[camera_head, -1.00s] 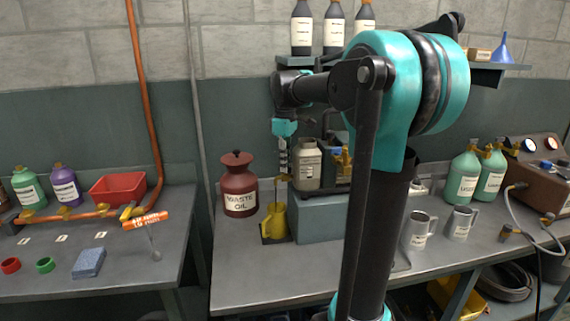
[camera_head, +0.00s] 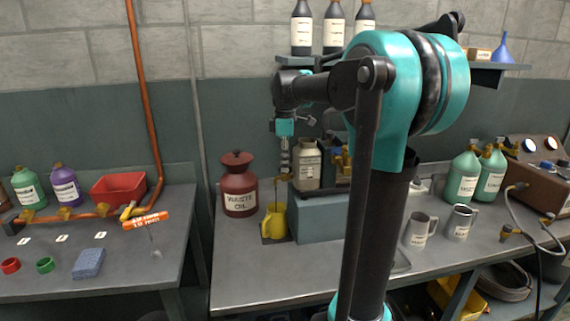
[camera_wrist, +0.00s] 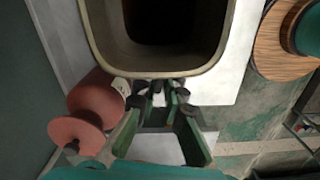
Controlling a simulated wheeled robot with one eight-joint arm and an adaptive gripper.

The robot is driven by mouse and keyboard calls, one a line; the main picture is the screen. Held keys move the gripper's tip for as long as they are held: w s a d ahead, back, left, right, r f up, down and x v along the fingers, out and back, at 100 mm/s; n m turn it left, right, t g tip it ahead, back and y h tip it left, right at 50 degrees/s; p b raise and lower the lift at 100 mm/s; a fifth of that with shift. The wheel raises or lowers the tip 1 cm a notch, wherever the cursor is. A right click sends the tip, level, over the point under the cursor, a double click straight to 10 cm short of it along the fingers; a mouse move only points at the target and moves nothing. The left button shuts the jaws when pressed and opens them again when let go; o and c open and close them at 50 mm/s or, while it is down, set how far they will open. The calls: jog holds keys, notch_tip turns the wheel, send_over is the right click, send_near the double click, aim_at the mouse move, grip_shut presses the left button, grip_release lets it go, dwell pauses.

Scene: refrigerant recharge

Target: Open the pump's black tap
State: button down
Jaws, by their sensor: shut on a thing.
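My gripper (camera_wrist: 162,97) points down in the wrist view, with its green fingers closing in on a small dark piece between the tips. That piece is mostly covered, so I cannot make out the black tap's handle clearly. In the head view my gripper (camera_head: 284,168) is above a yellow jug (camera_head: 273,222) on a dark mat, just left of a blue-grey box (camera_head: 320,217).
A red waste oil can (camera_head: 239,190) stands close on the left; it also shows in the wrist view (camera_wrist: 97,112). A beige labelled canister (camera_head: 307,166) is just right of the gripper. Metal mugs (camera_head: 420,230) stand to the right. The bench front is clear.

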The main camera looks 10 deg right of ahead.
jog(key=c, duration=1.9)
grip_release()
jog(key=shift+r, duration=0.1)
notch_tip(320, 180, up, 12)
